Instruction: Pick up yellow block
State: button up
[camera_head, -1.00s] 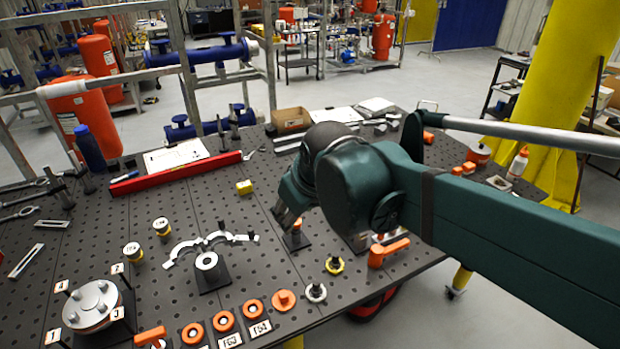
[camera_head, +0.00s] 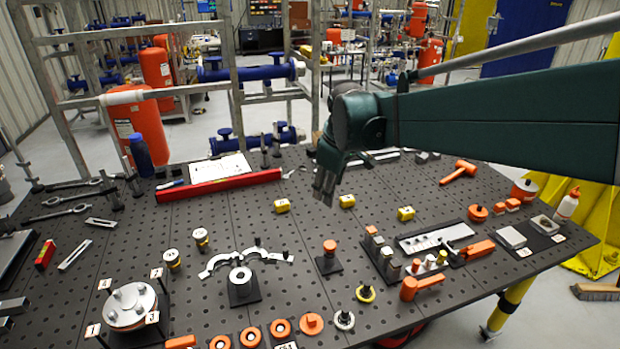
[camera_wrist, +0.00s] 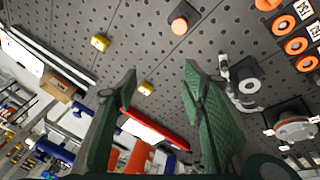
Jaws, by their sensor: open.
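Three small yellow blocks lie apart on the dark perforated table: one on the left (camera_head: 282,205), one in the middle (camera_head: 347,201) and one on the right (camera_head: 405,213). My gripper (camera_head: 325,190) hangs above the table, pointing down, between the left and middle blocks in the picture. In the wrist view its two green fingers (camera_wrist: 160,78) stand wide apart with nothing held. There, one yellow block (camera_wrist: 145,88) shows between the fingers, farther off, and another yellow block (camera_wrist: 100,42) lies beyond the left finger. I cannot tell which blocks these are.
A red bar (camera_head: 218,185) lies along the table's back left. A clamp-like fixture (camera_head: 243,280), an orange-topped post (camera_head: 329,258) and a tool rack (camera_head: 435,237) stand nearer the front. An orange hammer (camera_head: 460,171) lies at the back right. The table around the blocks is clear.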

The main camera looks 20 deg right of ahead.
jog(key=w+d+f+n+g+p, duration=0.1)
jog(key=w+d, duration=0.1)
jog(key=w, duration=0.3)
jog(key=w+d+f+n, duration=0.1)
jog(key=w+d+n, duration=0.15)
jog(key=w, duration=0.25)
jog(key=n+g+p, duration=0.3)
jog(key=n+p, duration=0.1)
jog(key=n, duration=0.3)
send_over(347, 198)
jog(key=shift+y, duration=0.3)
notch_tip(347, 198, down, 20)
jog(key=shift+w+f, duration=0.1)
jog(key=shift+d+f, duration=0.1)
jog(key=shift+f, duration=0.2)
jog(key=shift+f, duration=1.3)
jog(key=shift+f, duration=2.6)
